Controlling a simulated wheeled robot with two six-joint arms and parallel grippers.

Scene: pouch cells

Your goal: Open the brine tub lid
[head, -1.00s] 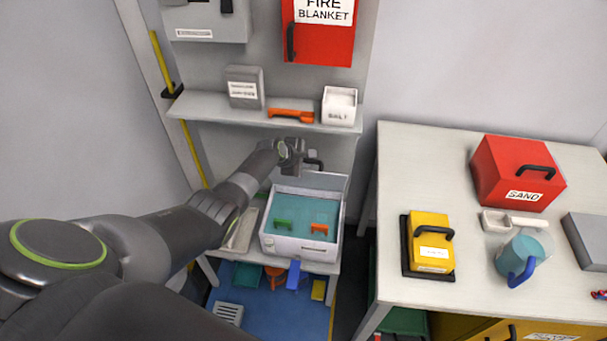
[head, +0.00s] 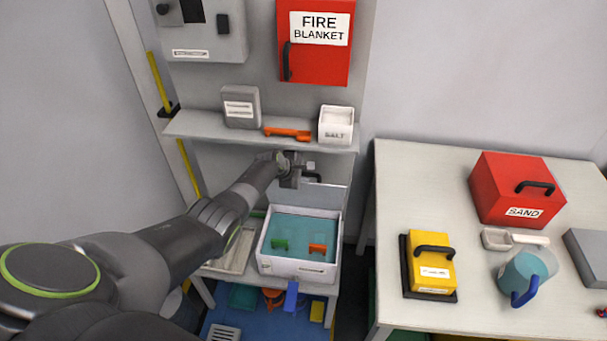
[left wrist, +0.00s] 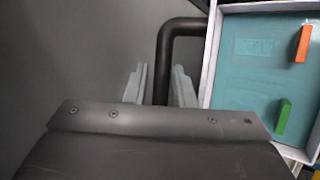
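The brine tub (head: 297,268) is a white box holding teal liquid, with a green and an orange clip in it. It stands on the low bench and also shows at right in the left wrist view (left wrist: 210,60). Its pale lid (head: 328,196) stands raised at the back edge, partly hidden by my arm. The lid's black handle (head: 313,178) sticks out near my left gripper (head: 294,170). In the left wrist view the fingers (left wrist: 158,88) are apart, with the handle (left wrist: 166,60) between them; a gap shows beside the bar. My right gripper is out of view.
A shelf (head: 200,126) above the tub carries a grey box (head: 240,106), an orange tool (head: 288,134) and a salt box (head: 336,124). A pale tray (head: 236,250) lies left of the tub. The table (head: 440,170) at right holds a sand box (head: 515,190), yellow block and jug.

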